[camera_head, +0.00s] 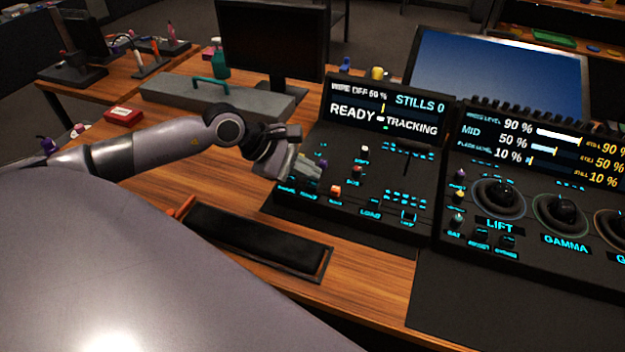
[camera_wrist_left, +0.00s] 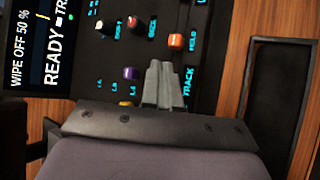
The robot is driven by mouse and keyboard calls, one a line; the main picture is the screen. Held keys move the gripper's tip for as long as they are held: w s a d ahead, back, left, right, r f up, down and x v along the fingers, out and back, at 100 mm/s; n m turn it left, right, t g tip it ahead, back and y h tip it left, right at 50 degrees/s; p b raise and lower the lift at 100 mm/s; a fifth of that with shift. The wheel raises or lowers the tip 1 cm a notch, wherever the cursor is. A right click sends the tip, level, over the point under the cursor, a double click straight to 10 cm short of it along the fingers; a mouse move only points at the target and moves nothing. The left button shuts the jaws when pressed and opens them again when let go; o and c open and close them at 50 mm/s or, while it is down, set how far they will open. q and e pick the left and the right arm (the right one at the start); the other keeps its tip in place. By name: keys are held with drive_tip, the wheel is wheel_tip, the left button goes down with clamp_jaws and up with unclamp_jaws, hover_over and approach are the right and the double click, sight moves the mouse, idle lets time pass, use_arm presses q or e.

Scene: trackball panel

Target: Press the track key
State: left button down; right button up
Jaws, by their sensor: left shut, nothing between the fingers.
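The left control panel (camera_head: 350,214) on the wooden desk carries small keys and coloured knobs. My left gripper (camera_head: 316,174) is shut and empty, over the panel's left part. In the left wrist view its closed fingertips (camera_wrist_left: 161,66) lie just beside the TRACK label (camera_wrist_left: 187,88). The track key itself is not visible; the fingers seem to cover it. I cannot tell whether they touch it. An orange knob (camera_wrist_left: 176,41) with its own label sits just past the fingertips; it also shows in the head view (camera_head: 335,190). My right gripper is not in view.
The panel's screen (camera_head: 385,108) reads READY and TRACKING. Close by are a purple knob (camera_wrist_left: 131,73), a red knob (camera_wrist_left: 133,23) and a white knob (camera_wrist_left: 103,27). A trackball panel (camera_head: 530,225) stands at right. A black padded rest (camera_head: 250,240) lies in front.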

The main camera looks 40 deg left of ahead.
sight(308, 185)
use_arm(q)
drive_tip(key=shift+r, duration=0.1)
drive_tip(key=shift+r+p, duration=1.35)
drive_tip(key=shift+r, duration=1.1)
